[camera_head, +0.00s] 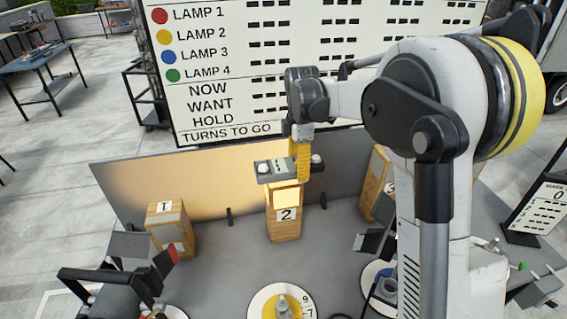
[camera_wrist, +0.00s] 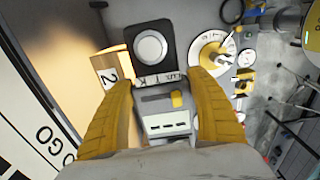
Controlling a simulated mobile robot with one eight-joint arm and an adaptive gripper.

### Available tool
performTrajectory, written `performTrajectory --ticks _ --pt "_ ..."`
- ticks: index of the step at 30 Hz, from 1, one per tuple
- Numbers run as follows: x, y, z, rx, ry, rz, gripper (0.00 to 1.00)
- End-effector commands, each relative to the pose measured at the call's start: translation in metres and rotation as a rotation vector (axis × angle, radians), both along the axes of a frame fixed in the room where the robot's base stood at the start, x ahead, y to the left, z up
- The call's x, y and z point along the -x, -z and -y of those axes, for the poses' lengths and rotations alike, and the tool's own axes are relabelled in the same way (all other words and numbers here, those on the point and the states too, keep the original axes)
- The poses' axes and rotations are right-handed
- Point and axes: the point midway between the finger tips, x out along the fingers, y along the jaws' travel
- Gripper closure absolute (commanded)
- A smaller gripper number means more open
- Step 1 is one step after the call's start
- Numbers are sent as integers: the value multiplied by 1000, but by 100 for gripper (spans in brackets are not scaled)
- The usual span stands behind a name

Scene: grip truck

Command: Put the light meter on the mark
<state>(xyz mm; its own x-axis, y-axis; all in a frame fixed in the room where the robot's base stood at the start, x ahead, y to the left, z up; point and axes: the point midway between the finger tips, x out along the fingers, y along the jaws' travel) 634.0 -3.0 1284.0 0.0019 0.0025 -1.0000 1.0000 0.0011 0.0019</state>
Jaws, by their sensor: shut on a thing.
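My gripper (camera_head: 301,160) points down in the middle of the head view, its yellow fingers closed on the light meter (camera_head: 270,170). The meter is a dark grey device with a pale display. In the wrist view the light meter (camera_wrist: 165,112) sits between both fingers (camera_wrist: 165,110), with a yellow button and a white round dome on its dark far part. In the head view it appears at the upper end of the wooden block numbered 2 (camera_head: 284,222); I cannot tell whether it touches. I cannot make out a clear mark.
Wooden block 1 (camera_head: 168,228) stands left, and another wooden block (camera_head: 377,182) right, partly behind my arm. A grey backboard (camera_head: 130,185) rises behind. A round dial (camera_head: 258,303) lies in front. A lamp board (camera_head: 240,90) stands behind, and a "MARK 0" sign (camera_head: 545,205) right.

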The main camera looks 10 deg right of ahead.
Motion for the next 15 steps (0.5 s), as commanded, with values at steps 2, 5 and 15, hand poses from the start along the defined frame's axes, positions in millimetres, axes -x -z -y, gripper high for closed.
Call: performTrajectory --ticks 2,5,15 --pt "-17 11 -1 0 -3 0 74" --pt "-42 27 -1 0 -1 0 74" --pt "-102 62 -2 0 1 0 74"
